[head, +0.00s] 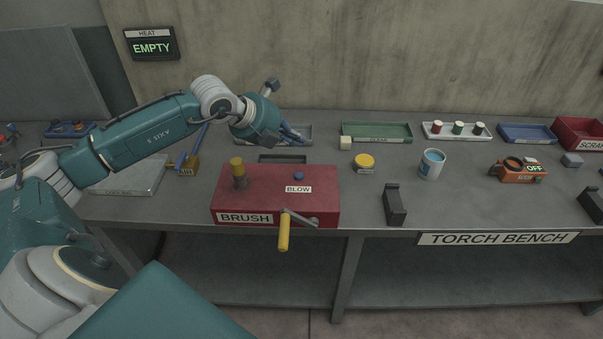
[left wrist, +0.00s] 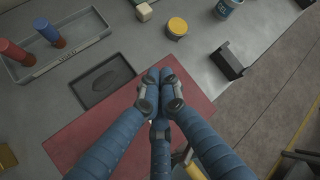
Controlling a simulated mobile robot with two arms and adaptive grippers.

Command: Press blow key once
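The blow key is a small blue button (head: 298,176) on top of the red box (head: 262,203), just above its white BLOW label (head: 298,189). My left gripper (head: 296,134) is in the air behind and above the box in the head view, clear of the key. In the left wrist view its blue fingers (left wrist: 158,78) come together at the tips with nothing seen between them. They cover part of the red box (left wrist: 75,143), and the key is not visible there. My right gripper is in neither view.
A yellow-topped brush post (head: 238,172) and a yellow-handled crank (head: 284,232) are on the box. A dark shallow tray (head: 282,158) lies behind it.

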